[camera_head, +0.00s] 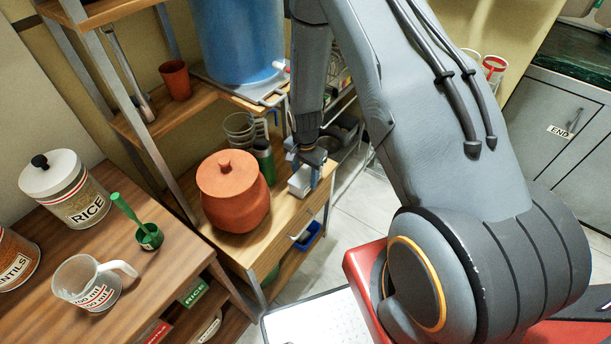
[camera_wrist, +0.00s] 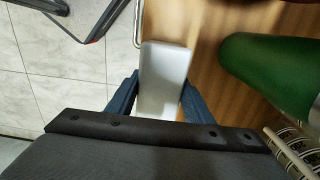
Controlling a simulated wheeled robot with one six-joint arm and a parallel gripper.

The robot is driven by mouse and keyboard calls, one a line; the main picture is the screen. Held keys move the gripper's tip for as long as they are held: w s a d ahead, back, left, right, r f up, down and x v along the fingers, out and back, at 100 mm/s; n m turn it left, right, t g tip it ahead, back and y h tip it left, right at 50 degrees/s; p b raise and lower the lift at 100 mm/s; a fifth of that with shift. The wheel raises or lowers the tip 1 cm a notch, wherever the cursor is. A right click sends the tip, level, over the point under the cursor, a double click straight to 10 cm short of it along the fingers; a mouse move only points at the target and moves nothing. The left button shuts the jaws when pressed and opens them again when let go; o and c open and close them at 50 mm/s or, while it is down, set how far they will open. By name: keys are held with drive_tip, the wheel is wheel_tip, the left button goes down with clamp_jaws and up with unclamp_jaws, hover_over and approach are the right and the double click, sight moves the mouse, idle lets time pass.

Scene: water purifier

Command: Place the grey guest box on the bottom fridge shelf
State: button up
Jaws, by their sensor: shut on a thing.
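A pale grey box (camera_head: 299,183) is between the blue fingers of my gripper (camera_head: 307,172), at the right edge of a wooden shelf unit's low top. In the wrist view the same box (camera_wrist: 165,68) points away from my gripper (camera_wrist: 160,95), with one finger against each side. My gripper is shut on it. I cannot tell whether the box rests on the wood or hangs just above it. No fridge shelf is recognisable in either view.
A terracotta pot (camera_head: 235,190) and a green bottle (camera_head: 263,160) stand left of the box; the bottle (camera_wrist: 270,70) is close in the wrist view. A blue tank (camera_head: 238,40) stands above. A counter with jars (camera_head: 72,190) is at left. Tiled floor (camera_head: 345,240) lies right.

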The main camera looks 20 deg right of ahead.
drive_tip(key=shift+w+f, duration=0.1)
drive_tip(key=shift+f, duration=0.1)
drive_tip(key=o, duration=1.3)
